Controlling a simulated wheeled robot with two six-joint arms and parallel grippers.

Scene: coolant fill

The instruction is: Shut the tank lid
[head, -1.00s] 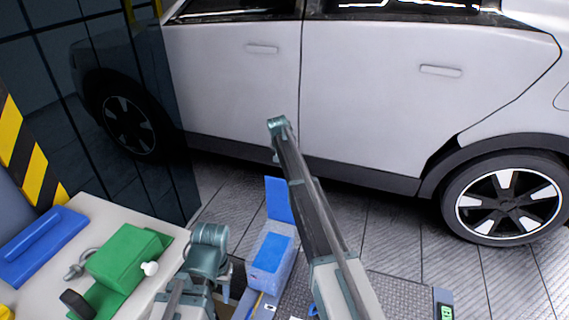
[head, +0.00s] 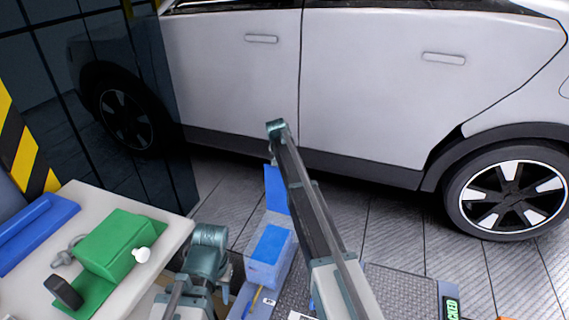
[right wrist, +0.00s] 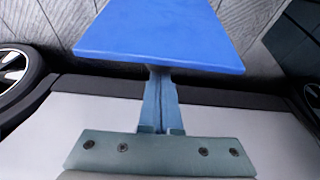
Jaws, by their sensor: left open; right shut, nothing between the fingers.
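The tank (head: 268,258) is a blue and pale box low in the middle of the head view. Its blue lid (head: 276,188) stands open, upright at the tank's far side. In the right wrist view the blue lid (right wrist: 160,38) fills the top middle as a flat panel. My right gripper (right wrist: 160,78) is shut and empty, its fingertips at the lid's near edge; I cannot tell whether they touch. In the head view it is hidden behind my right arm. My left gripper (head: 226,290) is low beside the tank, open and mostly hidden by my left arm.
A pale bench (head: 165,215) at the left holds a green device (head: 118,240) and a blue tray (head: 38,228). A white car (head: 380,90) stands across the back. A dark glossy panel (head: 90,110) is at the left.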

